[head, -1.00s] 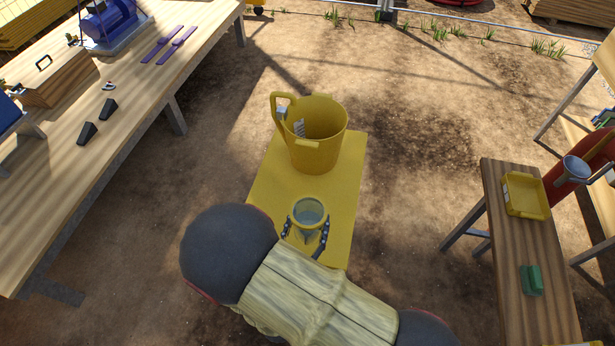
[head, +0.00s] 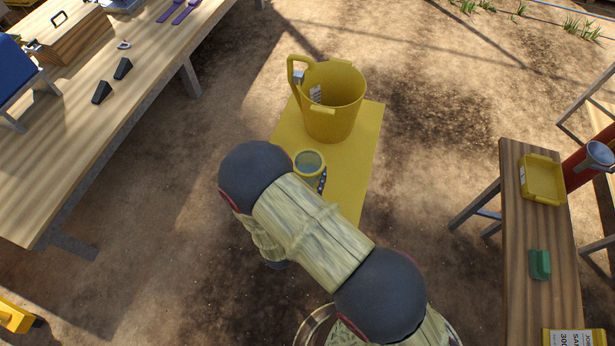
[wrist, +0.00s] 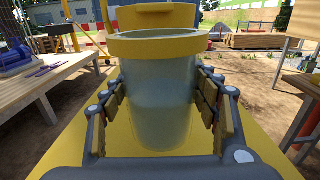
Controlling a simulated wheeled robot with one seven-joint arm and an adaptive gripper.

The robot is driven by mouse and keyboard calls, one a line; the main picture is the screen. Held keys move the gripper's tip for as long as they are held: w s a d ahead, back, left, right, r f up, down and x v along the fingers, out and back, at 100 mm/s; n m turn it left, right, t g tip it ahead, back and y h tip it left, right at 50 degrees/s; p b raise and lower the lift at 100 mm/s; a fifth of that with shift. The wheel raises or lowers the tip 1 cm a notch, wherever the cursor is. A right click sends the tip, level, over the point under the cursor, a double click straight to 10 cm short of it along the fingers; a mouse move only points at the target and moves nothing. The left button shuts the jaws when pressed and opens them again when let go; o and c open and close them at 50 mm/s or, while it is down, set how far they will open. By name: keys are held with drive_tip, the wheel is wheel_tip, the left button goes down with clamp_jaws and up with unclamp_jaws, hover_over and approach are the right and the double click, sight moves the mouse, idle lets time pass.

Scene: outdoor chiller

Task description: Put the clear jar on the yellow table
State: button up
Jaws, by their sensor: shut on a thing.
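The clear jar (wrist: 157,95), with a yellow rim, stands upright between the fingers of my gripper (wrist: 160,110) in the wrist view. My gripper is shut on the jar's sides. In the head view the jar (head: 309,163) shows over the near part of the yellow table (head: 352,190), and my arm hides most of the gripper and the jar's lower part. I cannot tell whether the jar's base touches the table top. A yellow bucket (head: 334,98) with a side handle stands on the far part of the same table, just beyond the jar.
A long wooden workbench (head: 75,150) with tools is at left. At right a narrow wooden bench (head: 535,240) holds a yellow tray (head: 542,180) and a green block (head: 540,265).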

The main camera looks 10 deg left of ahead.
sight(310, 170)
drive_tip(key=shift+w+a+f, duration=0.2)
drive_tip(key=shift+w+f, duration=0.4)
drive_tip(key=shift+f, duration=0.1)
drive_tip(key=shift+w+f+b, duration=0.1)
drive_tip(key=shift+f+b, duration=0.4)
drive_tip(key=shift+f, duration=1.05)
drive_tip(key=shift+f, duration=0.2)
drive_tip(key=o, duration=1.5)
drive_tip(key=shift+c, duration=0.2)
drive_tip(key=shift+o, duration=0.5)
drive_tip(key=shift+r, duration=0.1)
